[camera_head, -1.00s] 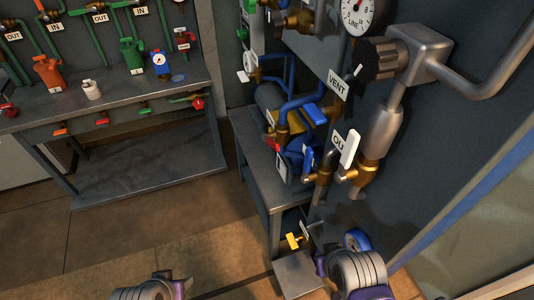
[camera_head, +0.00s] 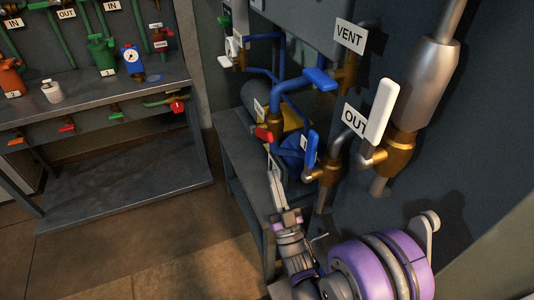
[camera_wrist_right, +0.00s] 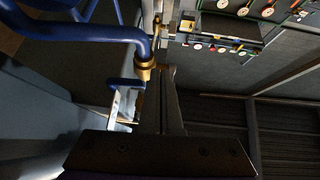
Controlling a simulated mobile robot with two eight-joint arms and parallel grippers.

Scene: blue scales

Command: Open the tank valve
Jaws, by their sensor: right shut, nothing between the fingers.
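A dark rounded tank (camera_head: 255,95) sits on the bench behind blue pipes. Near it are a red handle (camera_head: 264,134), a blue lever (camera_head: 311,150) on a brass valve, and a higher blue lever (camera_head: 321,79). I cannot read the small labels, so which one is the tank valve is unclear. My right gripper (camera_head: 273,173) is shut and empty, its fingers pointing up just below the red handle and left of the lower blue lever. In the right wrist view, the fingers (camera_wrist_right: 163,105) are beside a brass fitting (camera_wrist_right: 146,70) and a blue part (camera_wrist_right: 126,85). My left gripper is out of view.
A white lever (camera_head: 384,110) by the OUT sign (camera_head: 355,121) and the VENT sign (camera_head: 349,37) are at the right. A metal bench (camera_head: 228,150) stands under the tank. A second workbench (camera_head: 100,95) is at the left, with open floor between.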

